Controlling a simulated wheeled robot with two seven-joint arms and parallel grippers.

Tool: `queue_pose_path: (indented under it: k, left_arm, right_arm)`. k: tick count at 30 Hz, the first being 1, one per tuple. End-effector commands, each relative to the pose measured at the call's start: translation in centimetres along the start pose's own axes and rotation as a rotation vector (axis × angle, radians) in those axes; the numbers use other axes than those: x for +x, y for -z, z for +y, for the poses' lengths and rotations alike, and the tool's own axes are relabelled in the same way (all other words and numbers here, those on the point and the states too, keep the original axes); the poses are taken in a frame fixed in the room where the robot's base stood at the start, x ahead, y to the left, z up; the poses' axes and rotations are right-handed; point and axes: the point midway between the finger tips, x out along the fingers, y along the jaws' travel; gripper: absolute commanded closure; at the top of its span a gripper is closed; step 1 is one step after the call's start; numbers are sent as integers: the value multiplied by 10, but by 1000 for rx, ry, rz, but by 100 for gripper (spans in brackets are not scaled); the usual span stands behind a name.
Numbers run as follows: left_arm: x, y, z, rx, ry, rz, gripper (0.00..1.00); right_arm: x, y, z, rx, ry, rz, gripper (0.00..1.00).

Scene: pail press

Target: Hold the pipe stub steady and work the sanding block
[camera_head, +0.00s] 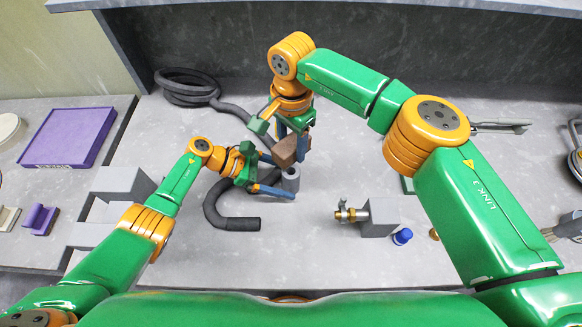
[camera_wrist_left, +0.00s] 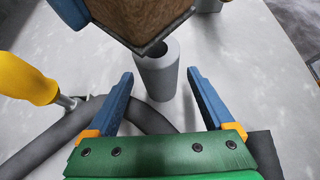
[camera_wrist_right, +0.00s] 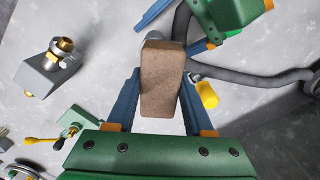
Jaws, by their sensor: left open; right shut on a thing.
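The pipe stub (camera_head: 291,181) is a short grey hollow cylinder standing upright on the bench. In the left wrist view the pipe stub (camera_wrist_left: 157,78) stands between my left gripper's fingertips, with gaps on both sides. My left gripper (camera_head: 281,174) is open around it, low over the bench. My right gripper (camera_wrist_right: 160,74) is shut on the brown sanding block (camera_wrist_right: 160,92). In the head view the sanding block (camera_head: 284,151) is just behind and above the stub. In the left wrist view the block's dark lower edge (camera_wrist_left: 150,48) partly overlaps the stub's rim; I cannot tell whether they touch.
A black hose (camera_head: 232,223) curls on the bench by my left gripper. A yellow-handled tool (camera_wrist_left: 28,80) lies near it. A grey block with a brass fitting (camera_head: 379,217) and a blue cap (camera_head: 402,236) stand to the right. A purple tray (camera_head: 70,138) lies far left.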

Motion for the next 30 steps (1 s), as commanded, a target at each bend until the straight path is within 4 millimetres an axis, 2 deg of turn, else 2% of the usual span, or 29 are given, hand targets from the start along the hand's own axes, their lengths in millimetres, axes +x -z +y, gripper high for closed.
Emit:
queue_pose_path:
  k: [4, 12, 15, 20, 30]
  left_arm:
    - [-15, 1, 1, 0, -5, 1, 14]
    - [-89, 1, 1, 0, -3, 4, 14]
    - [-108, 1, 1, 0, -2, 2, 14]
    - [-120, 0, 0, 0, 0, 0, 14]
    - [-120, 0, 0, 0, 0, 0, 14]
  right_arm:
    - [0, 0, 0, 0, 0, 0, 93]
    - [0, 0, 0, 0, 0, 0, 93]
    - [0, 0, 0, 0, 0, 0, 93]
    - [0, 0, 0, 0, 0, 0, 93]
    - [0, 0, 0, 0, 0, 0, 93]
